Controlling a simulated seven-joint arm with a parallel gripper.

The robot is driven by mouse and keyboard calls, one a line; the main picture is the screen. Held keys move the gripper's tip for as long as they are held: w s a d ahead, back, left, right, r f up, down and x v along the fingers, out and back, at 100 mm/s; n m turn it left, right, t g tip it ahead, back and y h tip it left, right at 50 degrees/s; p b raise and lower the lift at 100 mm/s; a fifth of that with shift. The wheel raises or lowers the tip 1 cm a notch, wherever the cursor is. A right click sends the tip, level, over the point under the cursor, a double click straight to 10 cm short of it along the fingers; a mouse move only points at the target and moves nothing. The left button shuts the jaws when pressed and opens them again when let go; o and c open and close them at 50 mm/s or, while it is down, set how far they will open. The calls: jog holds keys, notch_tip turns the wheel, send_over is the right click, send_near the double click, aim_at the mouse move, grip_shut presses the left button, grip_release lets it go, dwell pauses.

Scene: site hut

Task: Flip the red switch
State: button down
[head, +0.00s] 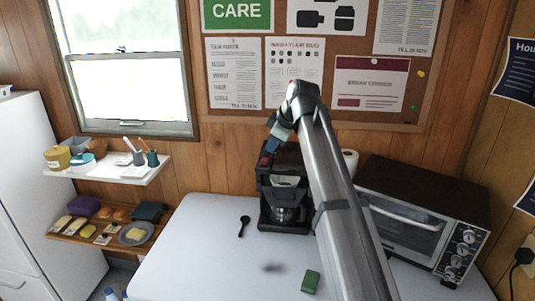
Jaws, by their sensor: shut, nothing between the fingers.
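A black coffee maker (267,213) with a glass jug (284,214) stands at the back of the white table. A small red patch (264,160) shows at its upper left edge; it may be the red switch, but it is too small to be sure. My gripper (268,150) points down and left from the bent wrist, just above this patch. Its fingers look shut, with nothing held. I cannot tell whether they touch the coffee maker. My arm crosses in front of the machine's right side and hides part of it.
A toaster oven (405,232) stands to the right, with a paper roll (350,160) behind my arm. A black spoon (244,226) and a green block (310,282) lie on the table (190,245). Loaded shelves (125,171) hang at the left. The table's left part is clear.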

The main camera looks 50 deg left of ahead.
jog(key=shift+v, duration=1.45)
jog(key=shift+a, duration=0.1)
